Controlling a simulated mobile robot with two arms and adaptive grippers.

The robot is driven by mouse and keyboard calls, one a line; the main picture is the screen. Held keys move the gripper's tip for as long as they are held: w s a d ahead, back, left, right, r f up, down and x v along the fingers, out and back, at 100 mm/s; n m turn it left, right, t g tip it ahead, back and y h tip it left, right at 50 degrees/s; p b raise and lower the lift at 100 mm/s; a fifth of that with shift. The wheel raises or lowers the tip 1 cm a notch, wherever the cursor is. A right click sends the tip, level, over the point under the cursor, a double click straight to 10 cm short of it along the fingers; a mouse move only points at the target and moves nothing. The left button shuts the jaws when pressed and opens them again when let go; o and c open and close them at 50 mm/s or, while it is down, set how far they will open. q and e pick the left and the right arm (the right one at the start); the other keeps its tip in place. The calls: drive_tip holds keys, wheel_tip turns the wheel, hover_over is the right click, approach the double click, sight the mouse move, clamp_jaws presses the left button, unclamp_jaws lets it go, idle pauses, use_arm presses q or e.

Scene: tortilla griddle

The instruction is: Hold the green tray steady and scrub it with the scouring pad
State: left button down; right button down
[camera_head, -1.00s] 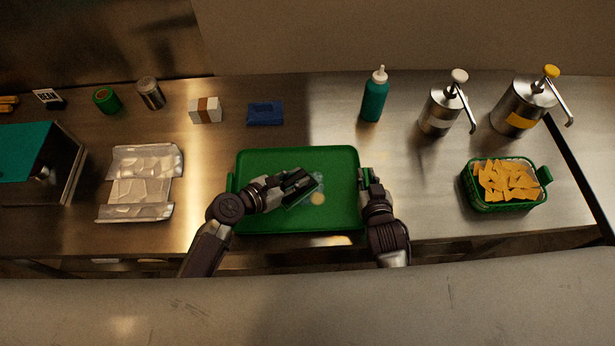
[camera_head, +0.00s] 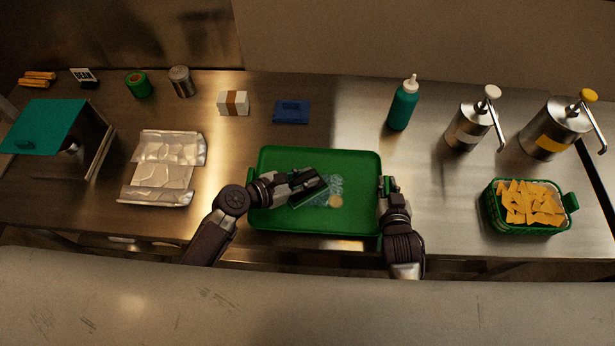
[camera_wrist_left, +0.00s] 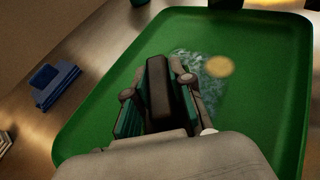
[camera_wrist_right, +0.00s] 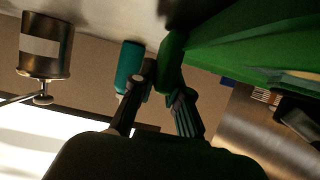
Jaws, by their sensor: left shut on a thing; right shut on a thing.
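The green tray (camera_head: 350,220) lies flat on the steel counter, and it fills much of the left wrist view (camera_wrist_left: 105,120). My left gripper (camera_head: 318,184) is over the middle of the tray, shut on the scouring pad. The pad is dark and mostly hidden by the fingers; green edges show between them in the left wrist view. A whitish wet patch (camera_head: 333,185) and a small yellowish spot (camera_head: 336,201) are on the tray to the right of the fingers. My right gripper (camera_head: 389,186) is shut on the tray's right edge.
Behind the tray are a blue block (camera_head: 291,111), a white-and-brown box (camera_head: 233,103) and a teal bottle (camera_head: 403,105). Two pump dispensers (camera_head: 468,126) (camera_head: 548,133) and a basket of chips (camera_head: 490,207) stand right. A crumpled foil tray (camera_head: 163,170) lies left, with clear counter between.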

sight(321, 185)
use_arm(q)
drive_tip(key=shift+d+f, duration=0.1)
drive_tip(key=shift+d, duration=2.45)
drive_tip(key=shift+f, duration=0.1)
drive_tip(key=shift+s+d+f, duration=0.1)
drive_tip(key=shift+s+d, duration=0.05)
drive_tip(key=shift+d, duration=0.8)
drive_tip(key=shift+a, duration=2.6)
